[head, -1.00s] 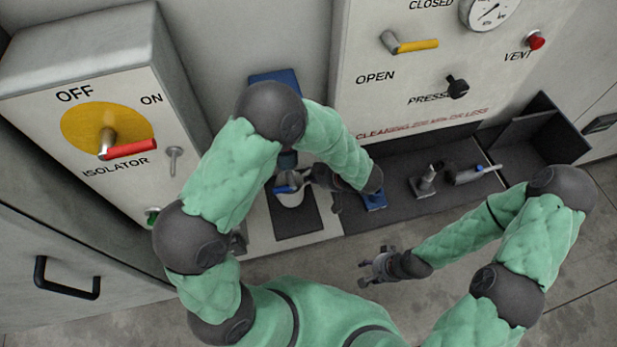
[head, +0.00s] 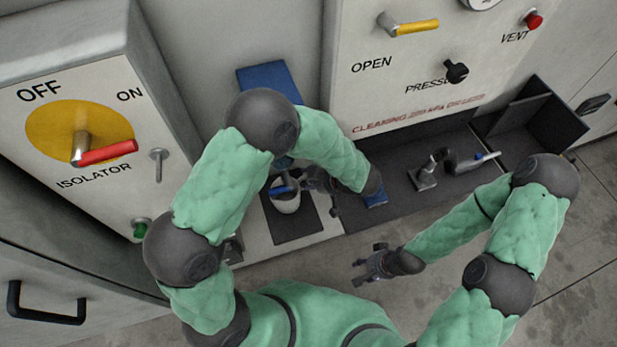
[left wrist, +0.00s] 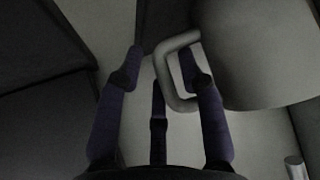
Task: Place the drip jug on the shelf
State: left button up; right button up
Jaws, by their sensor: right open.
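The drip jug (head: 286,205) is a pale grey cup standing on a dark mat below the blue panel. In the left wrist view its rounded body (left wrist: 262,55) fills the upper right, with its looped handle (left wrist: 166,75) to the left. My left gripper (head: 290,189) is at the jug. In the left wrist view its fingers (left wrist: 160,65) are spread, with the handle between them and the right finger at the loop. I cannot tell whether they touch it. My right gripper (head: 366,263) is open and empty, low and right of the jug.
A blue flat panel (head: 269,80), possibly the shelf, is behind my left arm. The isolator box (head: 75,110) stands left and the control panel (head: 400,75) right. A dark tray (head: 400,207) holds tools; an open black bin (head: 535,115) is at its right end.

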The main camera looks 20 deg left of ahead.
pick_arm(q)
jog(key=shift+r, duration=0.1)
jog(key=p+v, duration=0.3)
jog(key=v, duration=0.9)
dwell(0.4)
